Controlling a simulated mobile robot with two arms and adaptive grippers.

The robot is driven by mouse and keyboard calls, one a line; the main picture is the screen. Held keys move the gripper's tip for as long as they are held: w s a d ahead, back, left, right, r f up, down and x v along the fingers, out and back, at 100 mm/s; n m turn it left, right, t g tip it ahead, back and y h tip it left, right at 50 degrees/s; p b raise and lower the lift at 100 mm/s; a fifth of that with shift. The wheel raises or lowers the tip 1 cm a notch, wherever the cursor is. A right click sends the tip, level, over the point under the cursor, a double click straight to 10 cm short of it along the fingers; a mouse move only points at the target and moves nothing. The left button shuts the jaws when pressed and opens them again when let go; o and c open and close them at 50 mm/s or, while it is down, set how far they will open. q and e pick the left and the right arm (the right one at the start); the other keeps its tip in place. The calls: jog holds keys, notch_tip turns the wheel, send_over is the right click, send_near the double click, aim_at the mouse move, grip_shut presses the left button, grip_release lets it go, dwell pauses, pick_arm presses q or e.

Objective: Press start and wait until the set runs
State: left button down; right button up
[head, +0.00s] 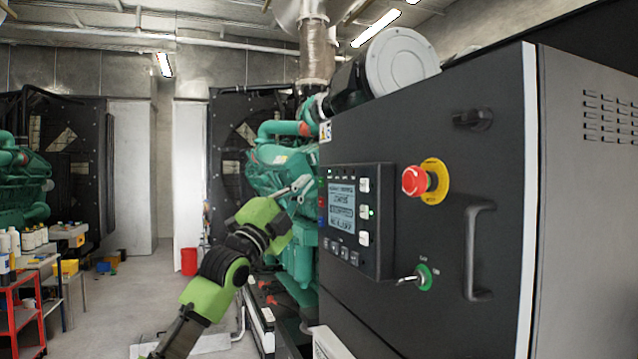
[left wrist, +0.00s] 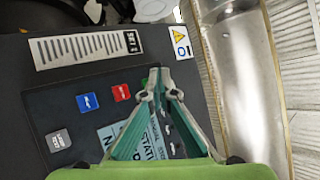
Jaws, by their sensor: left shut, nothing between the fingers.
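The control panel (head: 384,250) is on the front of a dark cabinet, with a lit screen (head: 341,208) showing text too small to read fully. In the left wrist view the panel shows a red button (left wrist: 121,92), a blue button (left wrist: 88,102) and a grey button (left wrist: 58,140). I cannot make out which button is start. My left gripper (head: 304,184) is shut and empty at the panel's left edge; its fingertips (left wrist: 160,88) hide part of the screen in the wrist view. My right gripper is not in view.
A red emergency stop (head: 415,181) on a yellow plate, a key switch (head: 424,278) and a door handle (head: 479,250) are right of the panel. A green engine (head: 290,235) stands behind my left arm. A red cart (head: 20,320) is at far left.

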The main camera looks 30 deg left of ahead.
pick_arm(q)
jog(key=shift+w+d, duration=0.3)
jog(key=shift+w+d+p, duration=0.3)
jog(key=shift+w+p, duration=0.05)
jog(key=shift+p, duration=0.25)
dwell(0.5)
jog(key=shift+s+a, duration=0.6)
jog(key=shift+s, duration=0.1)
jog(key=shift+s+a+b, duration=0.35)
jog(key=shift+s+a, duration=0.6)
jog(key=shift+s, duration=0.2)
jog(key=shift+s+a+b, duration=0.3)
jog(key=shift+s+a, duration=0.65)
jog(key=shift+s, duration=0.2)
